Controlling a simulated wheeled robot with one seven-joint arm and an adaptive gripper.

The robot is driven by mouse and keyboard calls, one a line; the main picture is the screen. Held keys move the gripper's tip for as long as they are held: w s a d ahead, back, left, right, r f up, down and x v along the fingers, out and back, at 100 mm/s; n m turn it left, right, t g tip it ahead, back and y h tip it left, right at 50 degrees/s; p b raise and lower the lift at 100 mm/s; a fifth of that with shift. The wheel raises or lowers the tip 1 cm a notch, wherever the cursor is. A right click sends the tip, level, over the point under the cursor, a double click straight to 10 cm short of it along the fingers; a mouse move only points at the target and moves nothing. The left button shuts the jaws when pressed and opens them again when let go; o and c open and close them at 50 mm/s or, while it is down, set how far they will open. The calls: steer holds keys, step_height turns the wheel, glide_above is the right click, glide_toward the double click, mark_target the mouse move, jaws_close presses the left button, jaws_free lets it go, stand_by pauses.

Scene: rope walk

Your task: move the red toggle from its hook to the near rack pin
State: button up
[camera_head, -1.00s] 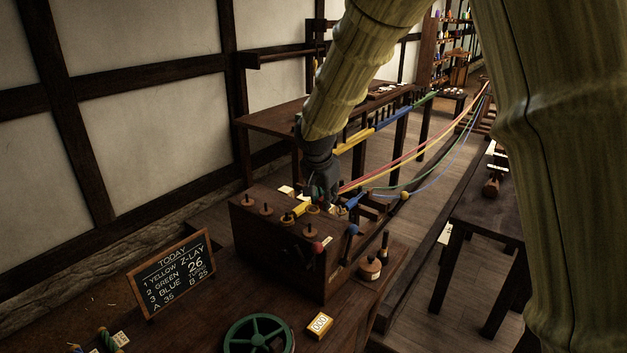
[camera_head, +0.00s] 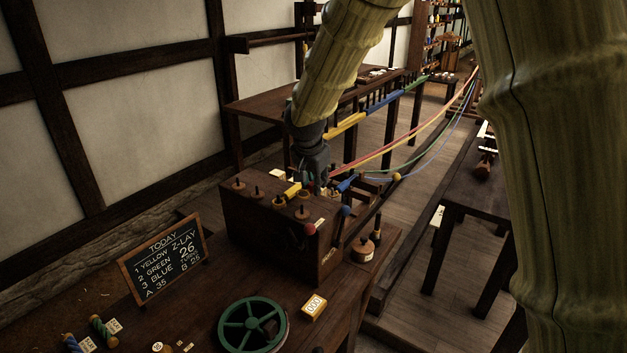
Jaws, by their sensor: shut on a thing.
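My gripper (camera_head: 317,182) is over the dark wooden box (camera_head: 266,224), fingers down, at the right end of its top. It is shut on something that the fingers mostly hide. The red strand (camera_head: 420,132) runs from the far end of the room to the gripper, so the held thing appears to be the red toggle, whose body I cannot make out. A yellow toggle (camera_head: 293,189) lies left of the fingers and a blue toggle (camera_head: 347,183) right of them. Several pins with round bases stand on the box top, including a near one (camera_head: 302,212). I cannot tell whether the held thing touches a pin.
A red ball knob (camera_head: 310,230) and a blue one (camera_head: 346,211) stand at the box's near right. Yellow, green and blue strands stretch away behind the box.

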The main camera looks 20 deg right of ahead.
steer(key=shift+b+x, duration=0.3)
steer(key=shift+x, duration=0.65)
steer(key=shift+s+a+f, duration=0.2)
steer(key=shift+a, duration=0.05)
steer(key=shift+w+f+b, duration=0.1)
steer(key=shift+f+b, duration=0.4)
steer(key=shift+f, duration=0.05)
steer(key=shift+f+b, duration=0.45)
steer(key=shift+f, duration=0.25)
steer(key=shift+f, duration=0.15)
steer(key=o, duration=1)
steer(key=shift+c, duration=0.2)
